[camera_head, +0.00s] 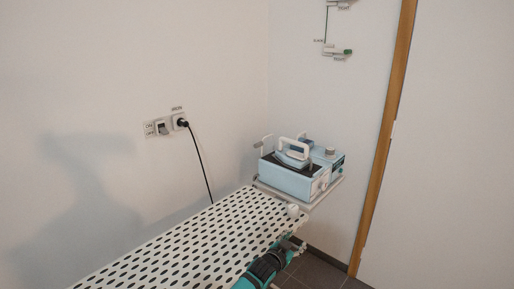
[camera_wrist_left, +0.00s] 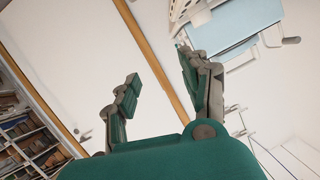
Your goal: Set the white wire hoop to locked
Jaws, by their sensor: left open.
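A light-blue steam iron station (camera_head: 289,180) sits at the far end of the ironing board, with an iron (camera_head: 292,155) on top. White loop-shaped parts (camera_head: 300,139) rise around the iron; one is likely the wire hoop, but I cannot clearly separate it from the iron's handle or tell its position. The station's blue body (camera_wrist_left: 235,25) also shows at upper right in the left wrist view. My left gripper (camera_head: 293,242) is beside the board's right edge, in front of and below the station. In the wrist view its fingers (camera_wrist_left: 158,83) are apart, with nothing between them.
A black cord (camera_head: 198,160) runs from a wall socket (camera_head: 180,122). A wooden post (camera_head: 384,140) stands right of the station.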

